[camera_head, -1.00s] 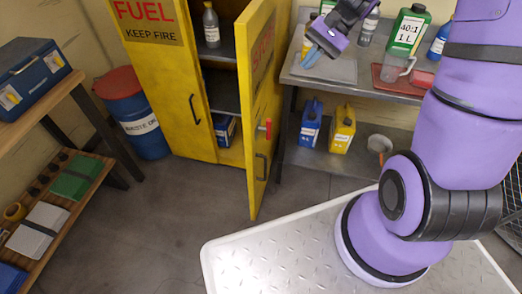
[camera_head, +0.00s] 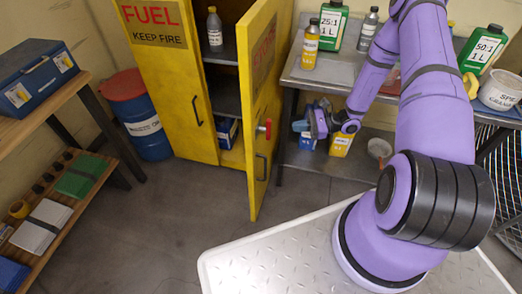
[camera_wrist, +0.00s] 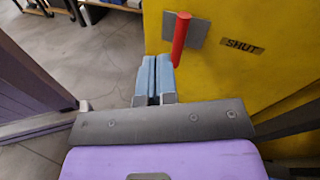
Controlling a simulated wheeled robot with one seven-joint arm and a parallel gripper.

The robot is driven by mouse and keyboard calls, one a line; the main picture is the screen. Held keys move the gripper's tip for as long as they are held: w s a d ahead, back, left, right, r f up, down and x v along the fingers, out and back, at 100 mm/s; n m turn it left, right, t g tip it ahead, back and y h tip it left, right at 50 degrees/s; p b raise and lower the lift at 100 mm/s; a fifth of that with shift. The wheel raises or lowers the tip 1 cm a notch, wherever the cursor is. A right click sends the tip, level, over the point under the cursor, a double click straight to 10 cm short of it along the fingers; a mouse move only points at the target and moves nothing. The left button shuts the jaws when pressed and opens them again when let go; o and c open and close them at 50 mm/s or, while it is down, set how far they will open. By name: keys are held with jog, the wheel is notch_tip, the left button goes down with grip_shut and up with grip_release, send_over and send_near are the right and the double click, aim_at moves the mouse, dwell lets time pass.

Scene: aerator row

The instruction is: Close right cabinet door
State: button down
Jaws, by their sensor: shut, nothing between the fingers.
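The yellow cabinet's right door (camera_head: 259,115) stands open, swung out toward me. Its left door (camera_head: 171,75) looks shut. In the wrist view, the red lever (camera_wrist: 181,38) stands out from a grey plate on the yellow door panel (camera_wrist: 242,78), near a "SHUT" label. My gripper (camera_head: 299,126) is to the right of the open door, beside the bench. Its blue fingers (camera_wrist: 156,62) are together and empty, just left of and below the lever in the wrist view. I cannot tell whether they touch it.
A metal bench (camera_head: 330,84) with bottles stands right of the door, close to my arm. A yellow jug (camera_head: 341,143) is on its lower shelf. A blue drum (camera_head: 141,122) stands left of the cabinet. The floor (camera_head: 185,205) before the cabinet is clear.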

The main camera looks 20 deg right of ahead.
aim_at(256, 147)
jog(key=s+f+m+t+h, duration=0.1)
jog(key=s+f+m+t, duration=0.15)
jog(key=f, duration=0.35)
jog(key=s+f+m+t, duration=0.1)
jog(key=f+m+t, duration=0.25)
jog(key=f, duration=0.25)
jog(key=shift+g, duration=0.3)
jog(key=x, duration=1.4)
jog(key=shift+a+f, duration=0.3)
jog(key=shift+a, duration=0.1)
